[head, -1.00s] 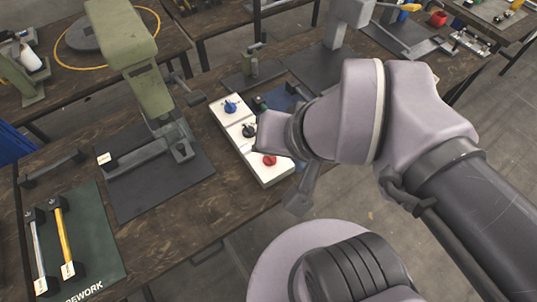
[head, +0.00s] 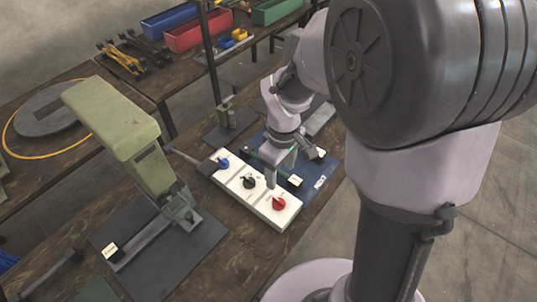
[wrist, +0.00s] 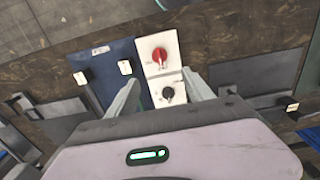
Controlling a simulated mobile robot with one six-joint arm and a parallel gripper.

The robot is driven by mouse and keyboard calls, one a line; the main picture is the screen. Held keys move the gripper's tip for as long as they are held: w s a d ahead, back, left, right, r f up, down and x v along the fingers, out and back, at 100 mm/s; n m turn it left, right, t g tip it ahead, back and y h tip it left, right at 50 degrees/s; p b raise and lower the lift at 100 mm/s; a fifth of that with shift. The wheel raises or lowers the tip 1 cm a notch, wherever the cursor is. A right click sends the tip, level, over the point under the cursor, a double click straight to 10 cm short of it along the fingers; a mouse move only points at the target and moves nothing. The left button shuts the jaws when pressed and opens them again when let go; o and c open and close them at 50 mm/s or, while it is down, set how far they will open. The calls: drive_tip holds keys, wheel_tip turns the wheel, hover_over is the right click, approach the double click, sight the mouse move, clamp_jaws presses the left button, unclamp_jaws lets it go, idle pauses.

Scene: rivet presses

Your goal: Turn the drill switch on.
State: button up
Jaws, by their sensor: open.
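A white switch panel (head: 262,208) lies on the wooden bench with a row of three rotary knobs: blue (head: 223,163), black (head: 249,182) and red (head: 279,203). I cannot read which one is the drill switch. My gripper (head: 281,174) is open and empty, pointing down at the panel's right edge, near the black and red knobs. In the wrist view, the fingers (wrist: 162,86) spread on either side of the panel. The black knob (wrist: 168,93) shows between them and the red knob (wrist: 160,54) lies just beyond. The blue knob is hidden there.
A green press (head: 125,130) on a dark mat stands left of the panel. A blue mat (head: 322,172) with small white-labelled parts lies right of it. A dark lever handle (head: 190,158) reaches towards the blue-knob end. Coloured bins (head: 197,30) stand on a bench behind.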

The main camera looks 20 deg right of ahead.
sight(279, 200)
wheel_tip(279, 200, down, 15)
drive_tip(key=b, duration=0.5)
drive_tip(key=shift+d, duration=0.1)
clamp_jaws()
